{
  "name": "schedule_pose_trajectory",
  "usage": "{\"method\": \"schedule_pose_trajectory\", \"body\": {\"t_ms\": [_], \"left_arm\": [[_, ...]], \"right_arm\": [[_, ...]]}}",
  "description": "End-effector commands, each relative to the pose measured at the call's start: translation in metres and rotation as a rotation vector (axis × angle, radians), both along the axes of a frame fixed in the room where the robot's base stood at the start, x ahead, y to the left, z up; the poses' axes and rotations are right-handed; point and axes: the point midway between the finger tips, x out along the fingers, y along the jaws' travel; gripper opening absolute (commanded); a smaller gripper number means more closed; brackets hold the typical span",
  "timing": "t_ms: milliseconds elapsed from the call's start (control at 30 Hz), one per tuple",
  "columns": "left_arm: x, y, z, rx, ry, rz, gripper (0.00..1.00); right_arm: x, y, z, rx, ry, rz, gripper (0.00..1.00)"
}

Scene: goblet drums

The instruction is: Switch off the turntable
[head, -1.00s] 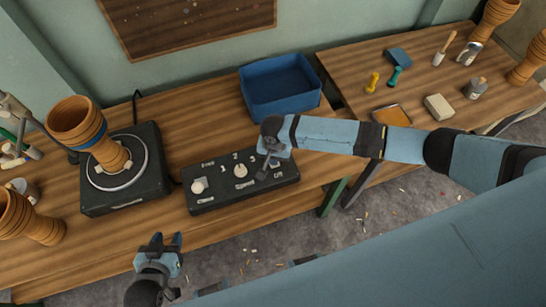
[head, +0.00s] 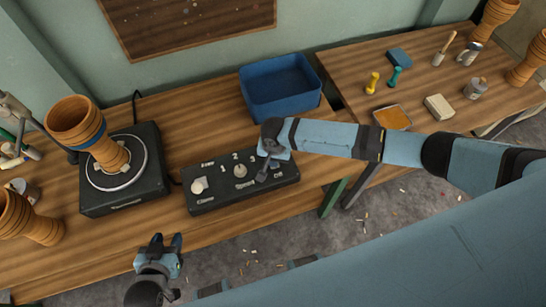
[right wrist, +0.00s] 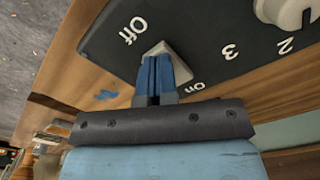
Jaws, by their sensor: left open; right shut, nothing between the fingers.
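The turntable (head: 150,192) is a black box with a round plate at the left of the table in the head view. In the right wrist view the pale switch (right wrist: 158,48) sits between the labels Off and On. My right gripper (head: 262,178) is shut, its blue fingertips at the switch; contact is hard to tell. My left gripper (head: 166,242) is open and empty before the table.
A blue bin (head: 280,88) stands behind the control box. A second table (head: 345,70) at the right holds small tools, a tray and a block. Bare wood lies between turntable and bin.

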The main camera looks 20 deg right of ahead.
Motion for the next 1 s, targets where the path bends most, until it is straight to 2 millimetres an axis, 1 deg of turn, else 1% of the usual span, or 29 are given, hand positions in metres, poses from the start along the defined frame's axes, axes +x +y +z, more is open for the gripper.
{"method": "schedule_pose_trajectory", "body": {"t_ms": [667,900,1000], "left_arm": [[0.001,0.001,0.055,0.001,-0.003,0.001,0.43],[0.001,0.005,0.075,0.007,-0.010,0.009,0.43],[0.001,0.007,0.081,0.010,-0.011,0.014,0.43]], "right_arm": [[-0.001,0.000,0.046,0.000,0.001,-0.001,0.00],[-0.001,0.000,0.064,0.000,0.001,0.000,0.00],[-0.001,0.000,0.070,0.000,0.002,0.000,0.00]]}}
